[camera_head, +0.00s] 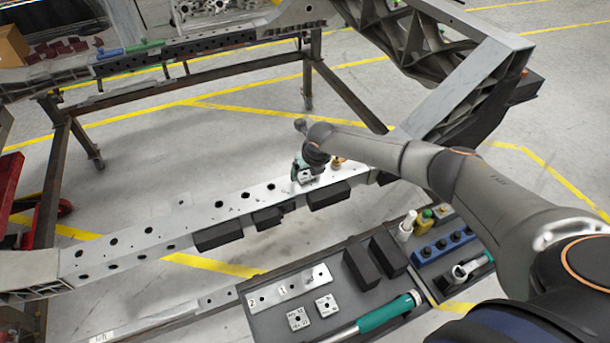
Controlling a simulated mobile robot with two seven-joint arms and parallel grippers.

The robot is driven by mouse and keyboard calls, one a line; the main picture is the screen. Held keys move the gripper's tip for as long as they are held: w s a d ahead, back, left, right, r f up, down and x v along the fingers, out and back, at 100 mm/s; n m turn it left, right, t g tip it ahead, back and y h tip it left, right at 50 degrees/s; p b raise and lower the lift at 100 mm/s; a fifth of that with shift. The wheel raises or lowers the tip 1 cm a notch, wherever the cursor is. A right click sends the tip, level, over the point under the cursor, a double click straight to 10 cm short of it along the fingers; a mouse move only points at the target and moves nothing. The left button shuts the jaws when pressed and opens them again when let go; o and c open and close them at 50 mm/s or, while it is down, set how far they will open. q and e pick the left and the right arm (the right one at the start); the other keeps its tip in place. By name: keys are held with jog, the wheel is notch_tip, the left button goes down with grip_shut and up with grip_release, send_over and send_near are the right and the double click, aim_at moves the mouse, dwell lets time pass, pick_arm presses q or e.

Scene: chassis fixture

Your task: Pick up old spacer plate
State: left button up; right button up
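A small light metal plate with dark marks (305,177), which looks like the spacer plate, sits on top of the long grey chassis beam (150,222). My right arm reaches in from the right, and my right gripper (303,168) is right over this plate. The dark wrist hides part of the fingers, so I cannot tell whether they are open or closed on the plate. Two similar small marked plates, one (299,319) and another (327,305), lie in the dark tray (262,327). My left gripper is not in view.
The tray also holds a perforated metal strip marked 1 and 2 (290,289), black blocks (362,268) and a teal-handled tool (388,312). Bottles (407,226) and a blue socket holder (442,248) stand right of it. A grey frame member (465,90) rises behind my arm.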

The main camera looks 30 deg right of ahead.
grip_shut()
dwell(0.4)
jog(key=shift+r, duration=0.1)
